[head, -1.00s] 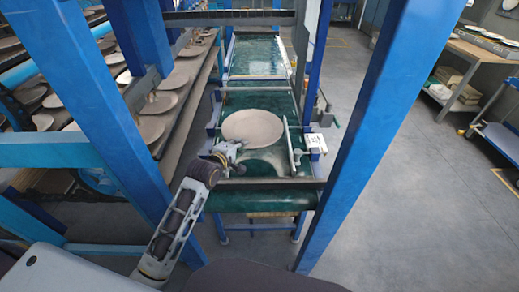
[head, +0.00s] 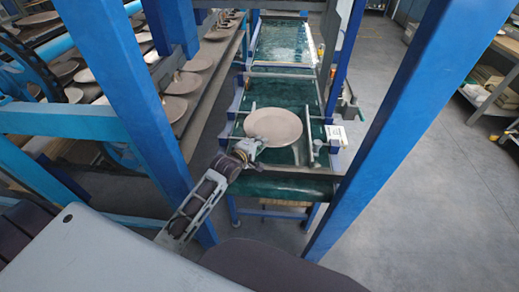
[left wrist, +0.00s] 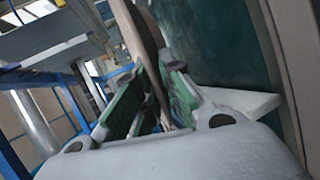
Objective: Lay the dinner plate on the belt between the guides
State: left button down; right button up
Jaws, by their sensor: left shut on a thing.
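The dinner plate (head: 273,127), round and beige, is over the green belt (head: 290,188) in the head view. It lies between the left guide (head: 253,118) and the right guide (head: 307,148), looking nearly flat. I cannot tell whether it touches the belt. My left gripper (head: 247,149) is shut on the plate's near left rim. In the left wrist view the plate (left wrist: 143,42) shows edge-on between the green-padded fingers of the left gripper (left wrist: 152,92), with the belt (left wrist: 205,40) beside it. My right gripper is not in view.
Blue posts stand left (head: 130,90) and right (head: 375,130) of the belt's near end. Racks with several plates (head: 182,82) are at the left. A bench with goods (head: 490,90) is at the far right. The grey floor between is clear.

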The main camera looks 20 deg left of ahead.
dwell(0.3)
pick_arm(q)
jog(key=shift+f, duration=1.7)
jog(key=shift+f, duration=0.6)
jog(key=c, duration=1.5)
grip_release()
jog(key=shift+f, duration=0.2)
jog(key=shift+c, duration=0.2)
jog(key=shift+r, duration=0.1)
jog(key=shift+s+r, duration=0.1)
jog(key=shift+r, duration=0.45)
jog(key=v, duration=1.2)
